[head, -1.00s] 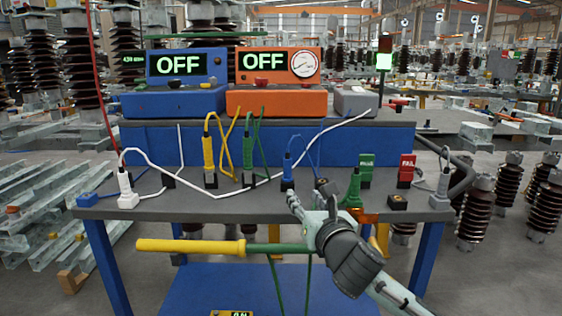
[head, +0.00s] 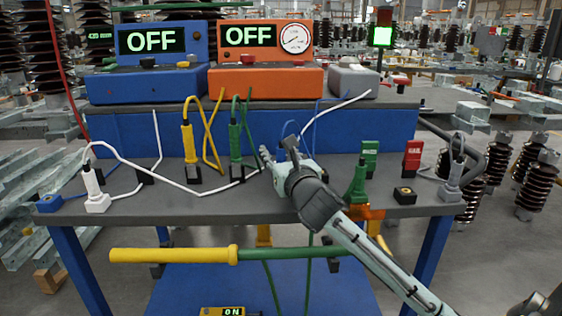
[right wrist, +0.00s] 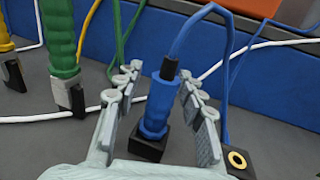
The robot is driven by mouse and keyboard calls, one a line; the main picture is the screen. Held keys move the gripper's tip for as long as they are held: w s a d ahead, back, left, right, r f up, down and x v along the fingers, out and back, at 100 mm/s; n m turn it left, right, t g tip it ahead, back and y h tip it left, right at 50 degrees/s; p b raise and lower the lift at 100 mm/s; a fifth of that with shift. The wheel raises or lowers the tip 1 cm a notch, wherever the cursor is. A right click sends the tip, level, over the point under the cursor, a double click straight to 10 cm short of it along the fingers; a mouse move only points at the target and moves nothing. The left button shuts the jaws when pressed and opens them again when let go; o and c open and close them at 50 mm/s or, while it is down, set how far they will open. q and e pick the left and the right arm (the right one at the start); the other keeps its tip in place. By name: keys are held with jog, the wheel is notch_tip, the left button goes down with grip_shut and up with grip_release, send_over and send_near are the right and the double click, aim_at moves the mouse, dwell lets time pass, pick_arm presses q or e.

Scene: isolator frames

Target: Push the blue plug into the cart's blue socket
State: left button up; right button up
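The blue plug (right wrist: 157,105) stands upright in a black holder (right wrist: 148,145) on the cart top, its blue cable rising from its upper end. My right gripper (right wrist: 158,98) is open, with one finger on each side of the plug and gaps showing on both sides. In the head view the right gripper (head: 279,156) covers most of the plug (head: 291,142). A small blue block (head: 50,203), possibly the blue socket, lies at the cart's left front corner; its opening is too small to make out. My left gripper is not in view.
A green plug (head: 236,138) and a yellow plug (head: 190,143) stand left of the gripper. A black box with a brass ring (right wrist: 238,163) is close beside the right finger. A white cable (head: 170,185) crosses the cart top (head: 240,205).

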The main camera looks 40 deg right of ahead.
jog(key=shift+w+d, duration=0.1)
jog(key=shift+w, duration=0.3)
jog(key=shift+c, duration=0.2)
grip_shut()
